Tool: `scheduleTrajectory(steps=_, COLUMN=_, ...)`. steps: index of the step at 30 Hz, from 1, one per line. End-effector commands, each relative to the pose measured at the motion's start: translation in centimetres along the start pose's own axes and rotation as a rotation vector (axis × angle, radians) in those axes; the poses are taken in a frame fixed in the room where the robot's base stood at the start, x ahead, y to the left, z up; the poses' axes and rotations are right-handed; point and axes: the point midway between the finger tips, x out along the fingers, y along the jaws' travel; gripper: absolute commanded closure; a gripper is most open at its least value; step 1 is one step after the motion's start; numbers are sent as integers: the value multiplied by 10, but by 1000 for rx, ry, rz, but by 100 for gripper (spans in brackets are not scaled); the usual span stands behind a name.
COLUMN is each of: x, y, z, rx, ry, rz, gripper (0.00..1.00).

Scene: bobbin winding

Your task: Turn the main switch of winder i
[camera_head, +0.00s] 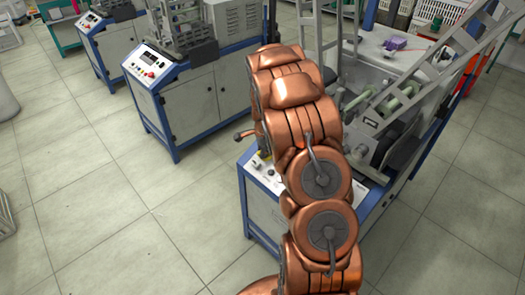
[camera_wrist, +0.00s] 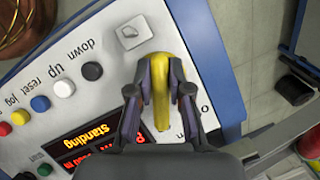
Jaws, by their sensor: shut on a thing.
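The main switch (camera_wrist: 160,80) is a yellow handle on the white control panel (camera_wrist: 97,90) of the winder, seen in the wrist view. My gripper (camera_wrist: 161,75) is shut on the switch, with one dark finger on each side of it. The handle points up and down in the wrist picture. A letter shows right of the switch, and part of the marking is hidden by my fingers.
Left of the switch are a black button (camera_wrist: 92,71), a white button (camera_wrist: 63,88), a blue button (camera_wrist: 40,103) and a lit display (camera_wrist: 92,147) with red and yellow text. Other blue-framed winders (camera_head: 185,100) stand behind.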

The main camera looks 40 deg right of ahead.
Motion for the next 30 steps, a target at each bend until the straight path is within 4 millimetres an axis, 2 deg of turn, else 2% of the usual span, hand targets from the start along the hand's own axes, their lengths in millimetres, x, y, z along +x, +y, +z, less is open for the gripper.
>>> scheduleTrajectory(steps=30, x=1, y=3, z=-1, rx=-779, ry=1, rz=314, gripper=100)
